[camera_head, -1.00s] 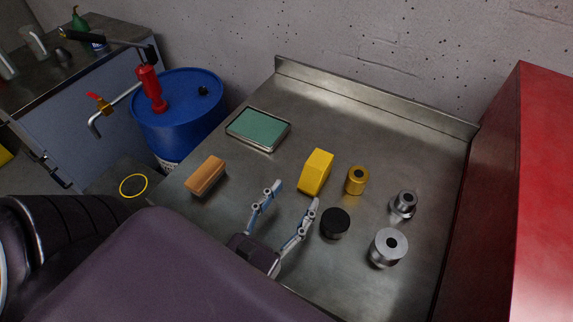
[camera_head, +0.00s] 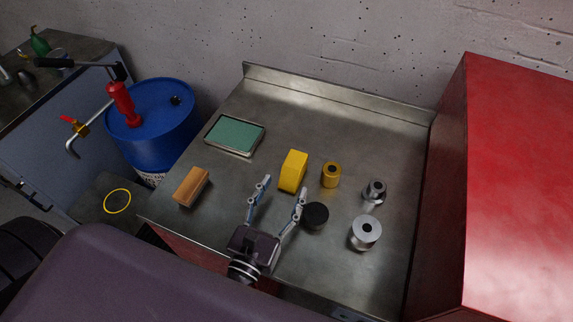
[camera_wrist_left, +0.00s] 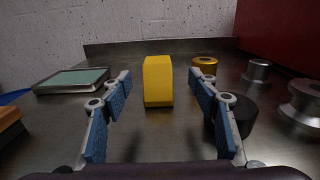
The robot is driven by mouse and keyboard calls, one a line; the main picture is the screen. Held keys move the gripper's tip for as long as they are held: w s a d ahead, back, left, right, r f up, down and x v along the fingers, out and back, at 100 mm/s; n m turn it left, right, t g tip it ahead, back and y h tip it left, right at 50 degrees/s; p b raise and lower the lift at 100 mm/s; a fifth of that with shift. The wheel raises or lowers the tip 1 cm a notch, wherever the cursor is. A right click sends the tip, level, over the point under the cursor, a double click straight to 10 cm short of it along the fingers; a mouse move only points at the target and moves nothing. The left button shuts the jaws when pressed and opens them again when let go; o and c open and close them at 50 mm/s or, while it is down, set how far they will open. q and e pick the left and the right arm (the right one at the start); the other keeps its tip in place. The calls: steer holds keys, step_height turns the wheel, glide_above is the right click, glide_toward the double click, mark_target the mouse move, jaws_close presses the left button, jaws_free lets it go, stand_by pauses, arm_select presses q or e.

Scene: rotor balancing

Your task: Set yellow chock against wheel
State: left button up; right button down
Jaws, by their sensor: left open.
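The yellow chock (camera_head: 293,170) is a block with a sloped top, standing on the steel bench (camera_head: 290,115). My left gripper (camera_head: 285,184) is open and empty, low over the bench on the near side of the chock, its fingers pointing at it. In the left wrist view the chock (camera_wrist_left: 158,81) stands ahead, centred between the two open fingertips (camera_wrist_left: 160,76), and they look short of it. The wheel is not in view. My right gripper is not in view.
A black puck (camera_head: 315,215) sits close beside the right finger. A brass cylinder (camera_head: 331,175), steel parts (camera_head: 374,192) and (camera_head: 366,232), an orange-brown block (camera_head: 191,186) and a green-topped tray (camera_head: 235,135) lie around. A red cabinet (camera_head: 520,190) stands right; a blue drum (camera_head: 155,125) left.

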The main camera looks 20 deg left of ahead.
mark_target(293, 164)
arm_select(q)
steer(key=shift+w+r+p, duration=0.15)
steer(key=shift+w+p, duration=0.4)
steer(key=shift+w, duration=0.65)
steer(key=w+p, duration=0.1)
steer(key=w, duration=0.1)
steer(key=w+p, duration=0.1)
steer(key=w, duration=0.1)
steer(key=shift+w+a+r+p, duration=0.1)
steer(key=shift+a+r+p, duration=0.05)
steer(key=shift+r+p, duration=0.15)
steer(key=shift+w+f, duration=0.2)
steer(key=shift+w, duration=0.45)
steer(key=shift+c, duration=0.3)
steer(key=shift+r, duration=0.1)
jaws_close()
